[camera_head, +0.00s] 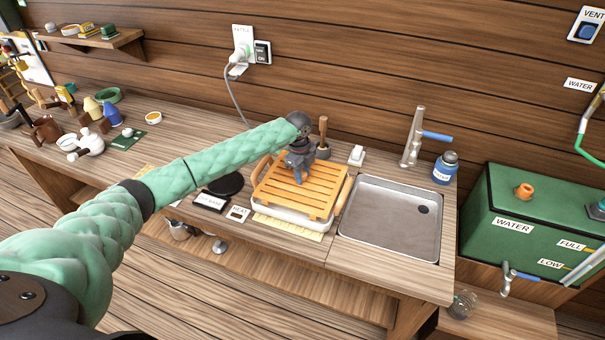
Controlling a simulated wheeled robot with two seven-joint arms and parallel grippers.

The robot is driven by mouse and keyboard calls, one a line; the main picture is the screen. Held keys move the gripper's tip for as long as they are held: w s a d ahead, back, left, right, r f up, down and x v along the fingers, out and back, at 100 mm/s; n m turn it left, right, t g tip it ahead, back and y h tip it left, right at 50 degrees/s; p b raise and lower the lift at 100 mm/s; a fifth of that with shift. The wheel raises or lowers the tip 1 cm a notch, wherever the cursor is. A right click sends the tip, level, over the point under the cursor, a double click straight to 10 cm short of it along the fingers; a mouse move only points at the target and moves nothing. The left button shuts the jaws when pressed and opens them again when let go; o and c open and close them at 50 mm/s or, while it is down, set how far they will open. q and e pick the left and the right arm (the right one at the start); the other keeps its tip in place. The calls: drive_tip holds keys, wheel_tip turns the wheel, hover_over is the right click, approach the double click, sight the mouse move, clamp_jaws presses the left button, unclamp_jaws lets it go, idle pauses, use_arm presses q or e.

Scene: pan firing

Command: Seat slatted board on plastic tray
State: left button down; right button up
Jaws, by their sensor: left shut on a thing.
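The slatted board (315,200) is orange wood with several parallel slats. It lies over the white plastic tray (290,217), whose front wall shows below the board's front edge. Wooden handles show at the tray's left and right sides. The board looks about level, but I cannot tell whether it is fully down in the tray or slightly above it. My left gripper (298,177) points down at the middle of the board, shut on it; the fingertips are partly hidden by the gripper body. My right gripper is out of view.
A metal sink (391,218) adjoins the tray on the right. A black round plate (226,184) and small labels lie to the left. Behind stand a grey pot with a wooden handle (323,140), a faucet (413,137) and a blue bottle (445,167).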

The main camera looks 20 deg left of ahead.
use_arm(q)
drive_tip(key=shift+f, duration=0.7)
drive_tip(key=shift+f+b, duration=0.4)
drive_tip(key=shift+f, duration=0.25)
drive_tip(key=shift+f, duration=0.45)
drive_tip(key=c, duration=1)
unclamp_jaws()
